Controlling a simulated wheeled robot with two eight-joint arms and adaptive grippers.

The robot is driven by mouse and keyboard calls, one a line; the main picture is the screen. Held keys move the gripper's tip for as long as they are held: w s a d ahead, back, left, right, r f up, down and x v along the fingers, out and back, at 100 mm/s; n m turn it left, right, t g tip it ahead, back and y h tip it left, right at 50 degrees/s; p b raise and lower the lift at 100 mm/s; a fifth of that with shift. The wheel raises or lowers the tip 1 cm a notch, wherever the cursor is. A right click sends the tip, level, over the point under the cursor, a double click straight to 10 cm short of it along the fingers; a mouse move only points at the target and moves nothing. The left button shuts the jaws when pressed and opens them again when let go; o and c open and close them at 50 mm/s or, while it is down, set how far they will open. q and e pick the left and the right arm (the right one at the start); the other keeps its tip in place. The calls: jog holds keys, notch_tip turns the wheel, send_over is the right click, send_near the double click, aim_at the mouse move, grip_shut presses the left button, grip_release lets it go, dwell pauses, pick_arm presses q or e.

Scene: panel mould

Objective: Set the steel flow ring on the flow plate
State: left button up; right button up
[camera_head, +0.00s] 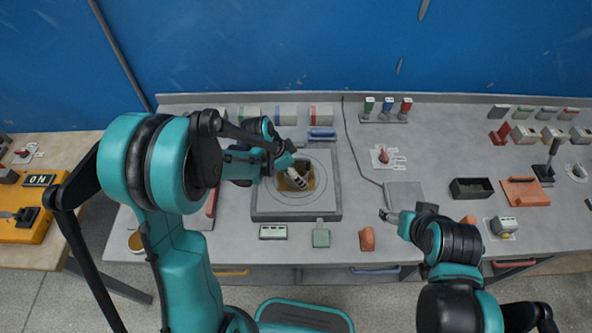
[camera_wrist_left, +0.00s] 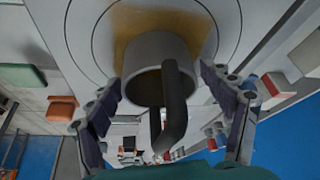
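The flow plate (camera_head: 265,207) is a grey square slab with concentric circles and a tan-brown patch at its middle. In the left wrist view the steel flow ring (camera_wrist_left: 158,50) is a grey hollow cylinder with a dark handle, seen over the tan patch of the plate (camera_wrist_left: 75,35). I cannot tell whether it touches the plate. My left gripper (camera_head: 296,172) is over the plate's middle. In the wrist view its fingers (camera_wrist_left: 162,88) stand apart on either side of the ring, with small gaps. My right gripper (camera_head: 386,214) is low over the table's front, away from the plate; its opening is unclear.
Several coloured blocks (camera_head: 321,113) stand behind the plate. A green block (camera_head: 321,238) and an orange block (camera_head: 367,239) lie in front. A grey square pad (camera_head: 403,196), a red switch (camera_head: 384,157) and a black tray (camera_head: 471,188) are to the right.

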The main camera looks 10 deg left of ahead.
pick_arm(q)
jog(key=shift+r, duration=0.25)
jog(key=p+v, duration=0.3)
jog(key=v, duration=0.8)
jog(key=s+a+r+n+t+y, duration=0.1)
jog(key=s+r+n+t+y, duration=0.1)
jog(key=s+n, duration=0.3)
jog(key=s+a+r+n+t+y, duration=0.2)
jog(key=s+r+n, duration=0.3)
jog(key=s, duration=0.5)
jog(key=shift+r+n+t, duration=0.2)
jog(key=shift+n+t, duration=0.1)
jog(key=shift+n, duration=0.3)
jog(key=shift+a, duration=0.15)
notch_tip(320, 180, down, 10)
jog(key=b, duration=0.9)
jog(key=shift+b, duration=0.3)
jog(key=shift+s, duration=0.1)
